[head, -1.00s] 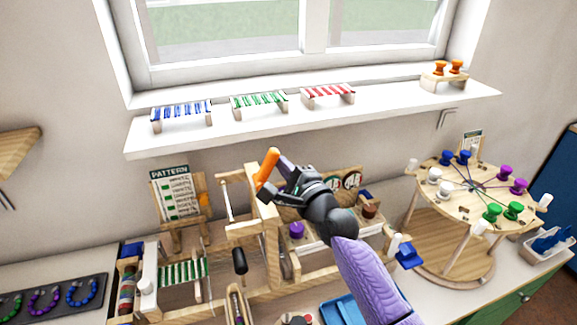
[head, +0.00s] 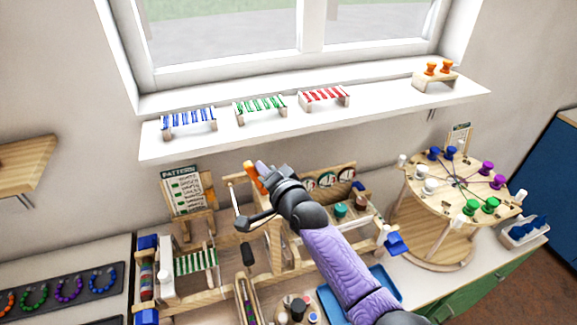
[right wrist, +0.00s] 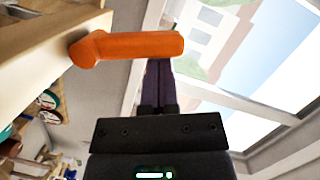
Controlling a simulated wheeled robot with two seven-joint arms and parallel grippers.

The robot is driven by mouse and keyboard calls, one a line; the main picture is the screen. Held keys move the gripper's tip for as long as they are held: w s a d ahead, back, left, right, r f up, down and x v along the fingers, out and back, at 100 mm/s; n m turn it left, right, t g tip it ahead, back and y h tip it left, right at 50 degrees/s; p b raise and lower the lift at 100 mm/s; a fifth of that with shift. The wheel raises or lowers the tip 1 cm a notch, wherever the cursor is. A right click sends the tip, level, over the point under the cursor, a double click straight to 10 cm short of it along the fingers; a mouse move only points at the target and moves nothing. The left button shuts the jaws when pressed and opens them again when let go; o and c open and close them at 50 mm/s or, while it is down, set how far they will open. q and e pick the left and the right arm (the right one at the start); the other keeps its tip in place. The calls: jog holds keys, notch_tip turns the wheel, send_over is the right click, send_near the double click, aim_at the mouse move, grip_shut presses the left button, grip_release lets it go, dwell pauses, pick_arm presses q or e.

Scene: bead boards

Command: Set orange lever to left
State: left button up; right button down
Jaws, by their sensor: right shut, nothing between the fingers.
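The orange lever (head: 254,178) stands on a wooden box below the window sill, its top leaning to the left in the head view. My right gripper (head: 263,168) is shut and empty, its purple fingers just to the right of the lever. In the right wrist view the lever (right wrist: 135,47) lies across the tips of my shut fingers (right wrist: 158,85), touching or very close. The lever's base is partly hidden by my gripper in the head view. My left gripper is not in view.
A pattern board (head: 185,190) stands left of the lever. The white sill (head: 370,112) above carries small racks. A round peg table (head: 455,185) stands to the right. A blue tray (head: 385,285) lies near my forearm. Wooden frames crowd the bench around the lever.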

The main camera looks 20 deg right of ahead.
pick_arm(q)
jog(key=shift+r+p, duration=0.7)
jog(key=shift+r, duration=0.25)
pick_arm(e)
jog(key=shift+a+n+h, duration=0.4)
jog(key=shift+a+n, duration=0.15)
jog(key=shift+n, duration=0.35)
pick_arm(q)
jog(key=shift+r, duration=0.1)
